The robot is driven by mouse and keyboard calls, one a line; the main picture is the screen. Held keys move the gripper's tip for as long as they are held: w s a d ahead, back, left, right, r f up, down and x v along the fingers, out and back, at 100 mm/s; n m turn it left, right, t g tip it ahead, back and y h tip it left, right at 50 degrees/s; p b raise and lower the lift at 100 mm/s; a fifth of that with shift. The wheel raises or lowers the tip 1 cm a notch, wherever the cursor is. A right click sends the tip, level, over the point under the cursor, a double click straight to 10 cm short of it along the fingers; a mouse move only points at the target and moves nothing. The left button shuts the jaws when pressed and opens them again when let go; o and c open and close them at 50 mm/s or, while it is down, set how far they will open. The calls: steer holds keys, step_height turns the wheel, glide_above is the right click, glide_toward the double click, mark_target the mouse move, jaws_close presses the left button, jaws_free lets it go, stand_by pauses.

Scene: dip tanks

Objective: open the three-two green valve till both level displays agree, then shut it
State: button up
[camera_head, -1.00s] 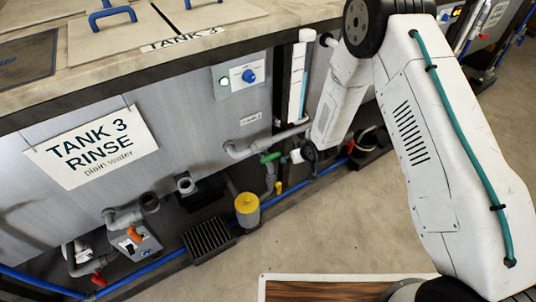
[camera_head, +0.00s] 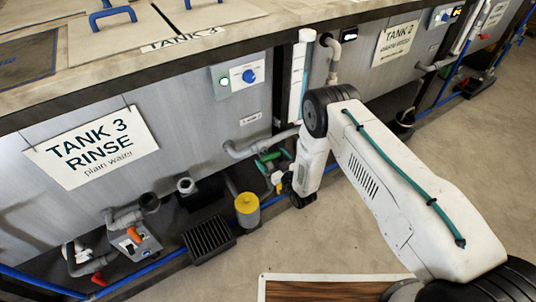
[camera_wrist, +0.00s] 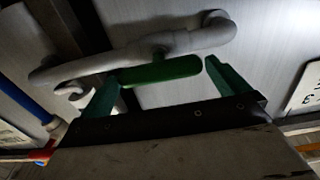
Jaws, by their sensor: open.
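The green valve handle (camera_wrist: 160,72) lies under a grey pipe in the wrist view. My gripper (camera_wrist: 163,70) is open, with one green finger near each end of the handle. I cannot tell whether they touch it. In the head view the green valve (camera_head: 268,157) sits low between tank 3 and tank 2, partly hidden by my gripper. A clear level tube (camera_head: 298,85) with a blue marking stands above it on tank 3. I cannot read either level.
The grey pipe (camera_wrist: 140,52) runs close above the fingers. A yellow-topped canister (camera_head: 247,204) and a black grate (camera_head: 208,238) stand left of the valve. A blue pipe (camera_head: 330,184) runs along the floor edge. The tank 3 sign (camera_head: 90,147) is farther left.

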mark_target(272, 158)
steer(key=shift+x, duration=1.75)
steer(key=shift+c, duration=0.3)
steer(key=c, duration=0.6)
steer(key=shift+c, duration=0.2)
